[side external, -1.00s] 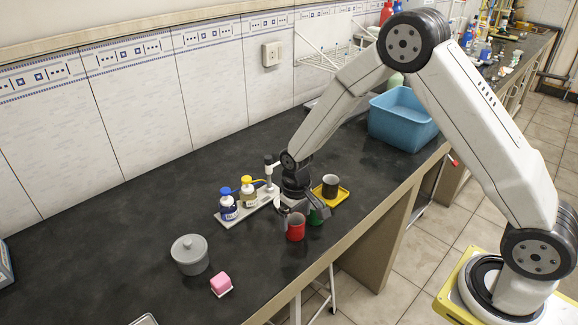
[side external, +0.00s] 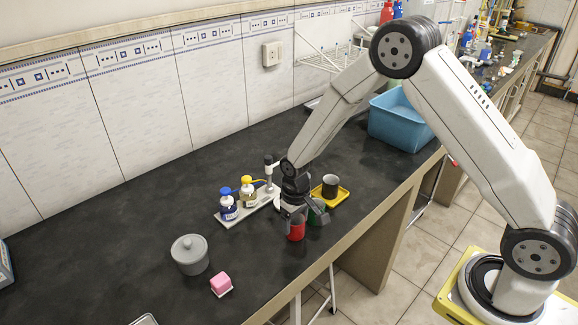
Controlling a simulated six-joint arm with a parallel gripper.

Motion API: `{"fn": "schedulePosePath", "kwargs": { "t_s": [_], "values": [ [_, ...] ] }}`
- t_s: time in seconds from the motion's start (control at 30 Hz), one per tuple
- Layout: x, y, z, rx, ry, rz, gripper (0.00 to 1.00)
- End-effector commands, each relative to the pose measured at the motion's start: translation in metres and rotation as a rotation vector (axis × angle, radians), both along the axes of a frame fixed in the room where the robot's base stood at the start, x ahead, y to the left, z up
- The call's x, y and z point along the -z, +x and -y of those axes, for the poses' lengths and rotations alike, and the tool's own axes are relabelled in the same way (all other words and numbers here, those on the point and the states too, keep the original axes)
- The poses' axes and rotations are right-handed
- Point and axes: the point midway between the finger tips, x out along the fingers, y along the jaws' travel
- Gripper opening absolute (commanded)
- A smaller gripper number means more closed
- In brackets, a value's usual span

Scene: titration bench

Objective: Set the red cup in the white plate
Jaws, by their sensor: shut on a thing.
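The red cup (side external: 297,231) stands upright near the front edge of the dark bench in the side external view. My gripper (side external: 294,212) points down over it, with its fingers at the cup's rim, shut on it. The arm hides part of the cup's top. A pale curved edge, likely the white plate (side external: 281,203), shows just behind and left of my gripper; most of it is hidden.
Beyond is a dark cup (side external: 330,186) on a yellow tray (side external: 343,195). Bottles stand on a pale rack (side external: 232,217) at left. A grey lidded pot (side external: 190,255) and pink block (side external: 221,284) are further left.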

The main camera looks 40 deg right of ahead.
Motion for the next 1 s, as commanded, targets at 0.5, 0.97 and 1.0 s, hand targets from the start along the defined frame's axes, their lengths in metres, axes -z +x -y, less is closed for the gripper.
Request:
{"fn": "schedulePosePath", "kwargs": {
  "t_s": [0.5, 0.97, 1.0],
  "values": [
    [-0.025, 0.000, 0.000, 0.000, 0.000, 0.001, 0.37],
    [-0.050, 0.000, 0.000, 0.000, 0.000, 0.001, 0.37],
    [-0.052, 0.000, 0.000, 0.000, 0.000, 0.001, 0.37]
  ]
}}
